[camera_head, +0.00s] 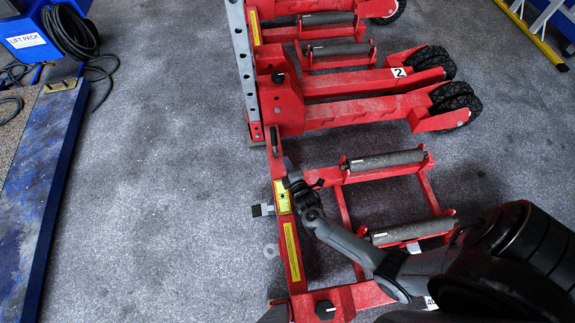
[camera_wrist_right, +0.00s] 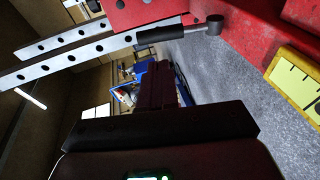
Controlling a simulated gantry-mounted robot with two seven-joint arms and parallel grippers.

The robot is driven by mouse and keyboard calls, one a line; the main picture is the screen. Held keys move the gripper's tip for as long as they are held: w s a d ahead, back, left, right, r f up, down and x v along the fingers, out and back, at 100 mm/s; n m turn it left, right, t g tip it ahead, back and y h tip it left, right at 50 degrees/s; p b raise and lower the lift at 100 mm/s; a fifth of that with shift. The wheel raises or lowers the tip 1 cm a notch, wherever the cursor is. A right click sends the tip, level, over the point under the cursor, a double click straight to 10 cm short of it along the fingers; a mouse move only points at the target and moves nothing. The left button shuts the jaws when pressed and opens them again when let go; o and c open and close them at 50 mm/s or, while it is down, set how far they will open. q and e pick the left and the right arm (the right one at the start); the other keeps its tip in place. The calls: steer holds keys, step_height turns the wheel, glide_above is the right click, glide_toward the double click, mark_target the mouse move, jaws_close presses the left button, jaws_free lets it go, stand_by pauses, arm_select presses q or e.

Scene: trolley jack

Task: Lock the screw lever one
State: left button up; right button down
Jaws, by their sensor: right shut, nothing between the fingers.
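The red trolley jack (camera_head: 283,235) stands on the grey floor. A dark lever handle (camera_head: 274,140) lies along its upright frame, just beyond my right gripper (camera_head: 289,166). In the right wrist view a screw lever shows a black grip (camera_wrist_right: 160,34) and a grey metal rod ending in a round head. It lies ahead of my right gripper (camera_wrist_right: 160,72) and looks apart from it. The right gripper is shut and empty, next to the frame's yellow label (camera_head: 282,196). I cannot tell which lever is number one. My left gripper is out of view.
A black-ended pin (camera_head: 262,210) and a grey ring (camera_head: 271,250) stick out left of the frame. Grey rollers (camera_head: 385,160) and wheels (camera_head: 455,103) are on the right. A perforated grey bar (camera_head: 244,70) rises behind. The floor at left is clear up to a blue ramp (camera_head: 45,190).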

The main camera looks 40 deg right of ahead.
steer(key=b, duration=0.6)
glide_toward(275, 138)
steer(key=x, duration=0.4)
steer(key=shift+w+f, duration=0.35)
steer(key=shift+f, duration=0.05)
steer(key=shift+b+x, duration=0.65)
steer(key=shift+x, duration=0.2)
steer(key=shift+w+d+r, duration=0.1)
steer(key=shift+w, duration=0.05)
steer(key=shift+r, duration=0.1)
